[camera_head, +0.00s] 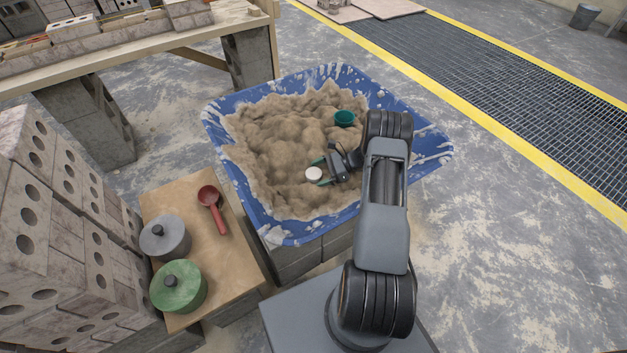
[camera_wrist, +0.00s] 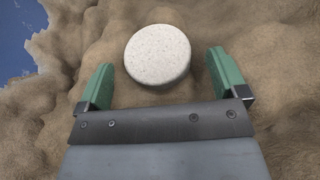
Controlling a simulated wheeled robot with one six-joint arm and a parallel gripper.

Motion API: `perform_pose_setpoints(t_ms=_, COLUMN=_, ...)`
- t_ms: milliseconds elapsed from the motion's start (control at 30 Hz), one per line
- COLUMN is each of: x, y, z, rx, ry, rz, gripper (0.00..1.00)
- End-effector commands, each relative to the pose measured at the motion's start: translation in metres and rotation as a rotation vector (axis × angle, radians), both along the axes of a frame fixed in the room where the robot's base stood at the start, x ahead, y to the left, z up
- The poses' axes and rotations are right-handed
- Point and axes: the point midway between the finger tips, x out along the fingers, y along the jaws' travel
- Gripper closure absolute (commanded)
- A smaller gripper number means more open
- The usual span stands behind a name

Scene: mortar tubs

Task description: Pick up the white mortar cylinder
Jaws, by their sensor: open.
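The white mortar cylinder (camera_head: 314,173) sits on the lumpy mortar inside the blue tub (camera_head: 262,215). In the wrist view, the cylinder (camera_wrist: 158,54) shows its pale, speckled round top and part of its side. My gripper (camera_head: 319,171) is open, with green fingers. In the wrist view, my gripper (camera_wrist: 160,70) has one finger left of the cylinder and one right of it, with a gap on each side. The cylinder lies between and slightly beyond the fingertips. How deep its base sits in the mortar is hidden.
A teal cup (camera_head: 344,118) rests on the mortar behind my gripper. Left of the tub, a wooden board (camera_head: 226,255) holds a red ladle (camera_head: 212,205), a grey lidded pot (camera_head: 165,240) and a green lidded pot (camera_head: 180,290). Stacked bricks (camera_head: 60,235) stand further left. Floor right of the tub is clear.

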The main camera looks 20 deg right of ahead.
Motion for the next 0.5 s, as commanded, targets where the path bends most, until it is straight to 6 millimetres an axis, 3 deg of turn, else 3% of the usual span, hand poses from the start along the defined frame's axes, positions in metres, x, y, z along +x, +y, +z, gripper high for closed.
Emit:
perform_pose_setpoints(t_ms=167, x=0.005, y=0.02, z=-0.009, rx=0.0, ry=-0.001, rz=0.002, gripper=0.08)
perform_pose_setpoints(t_ms=400, x=0.005, y=0.022, z=-0.009, rx=0.0, ry=-0.001, rz=0.0, gripper=0.08)
perform_pose_setpoints(t_ms=500, x=0.005, y=0.021, z=-0.009, rx=0.0, ry=-0.001, rz=0.0, gripper=0.18)
